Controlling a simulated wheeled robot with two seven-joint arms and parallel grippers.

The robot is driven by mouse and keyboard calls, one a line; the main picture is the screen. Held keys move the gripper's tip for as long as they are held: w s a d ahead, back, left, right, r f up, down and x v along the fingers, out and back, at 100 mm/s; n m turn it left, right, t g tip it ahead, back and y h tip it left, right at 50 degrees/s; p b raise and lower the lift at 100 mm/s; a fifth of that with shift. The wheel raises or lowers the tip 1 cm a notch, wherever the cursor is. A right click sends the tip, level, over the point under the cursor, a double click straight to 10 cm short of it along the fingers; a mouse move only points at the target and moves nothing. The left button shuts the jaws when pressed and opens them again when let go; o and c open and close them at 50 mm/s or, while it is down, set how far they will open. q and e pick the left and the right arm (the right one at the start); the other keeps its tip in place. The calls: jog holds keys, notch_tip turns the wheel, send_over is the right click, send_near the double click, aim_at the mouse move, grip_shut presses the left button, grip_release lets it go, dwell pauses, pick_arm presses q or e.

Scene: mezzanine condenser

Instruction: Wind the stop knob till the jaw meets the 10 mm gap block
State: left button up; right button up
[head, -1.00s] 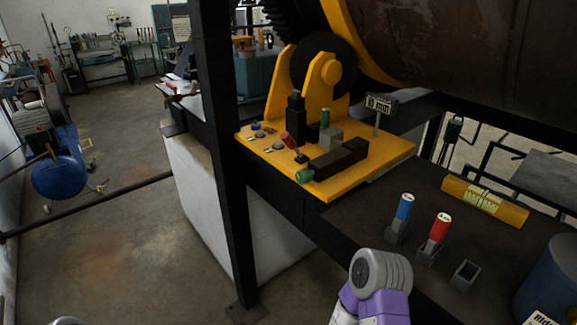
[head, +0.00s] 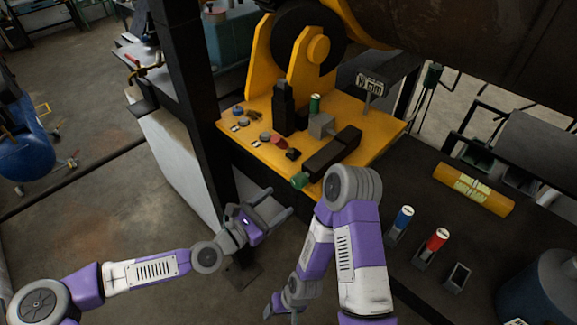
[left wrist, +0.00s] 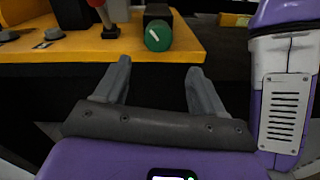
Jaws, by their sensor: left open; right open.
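The green stop knob (head: 300,180) sits at the front end of a black slide (head: 332,152) on the yellow plate. In the left wrist view the knob (left wrist: 158,34) shows a white mark and lies just beyond my fingertips. My left gripper (head: 280,202) is open and empty, in front of and below the plate edge, apart from the knob. A green-topped piece (head: 315,103) stands upright beside a grey block (head: 321,124); whether the jaw touches it I cannot tell. My right gripper (head: 281,310) is low at the bottom edge, its fingers barely visible.
A sign reading about 10 mm (head: 370,84) stands behind. A red-handled lever (head: 279,142) is left of the slide. Blue (head: 403,218) and red (head: 437,240) pieces stand in holders beside an empty holder (head: 457,277). A black post (head: 185,90) rises at left.

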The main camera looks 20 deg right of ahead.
aim_at(295, 184)
pick_arm(q)
jog(key=shift+n, duration=0.3)
jog(key=x, duration=0.2)
jog(key=r+p+x, duration=0.1)
jog(key=x, duration=0.4)
jog(key=shift+w+d+r+p, duration=0.25)
jog(key=shift+d+r+p, duration=0.05)
jog(key=shift+r+p, duration=0.1)
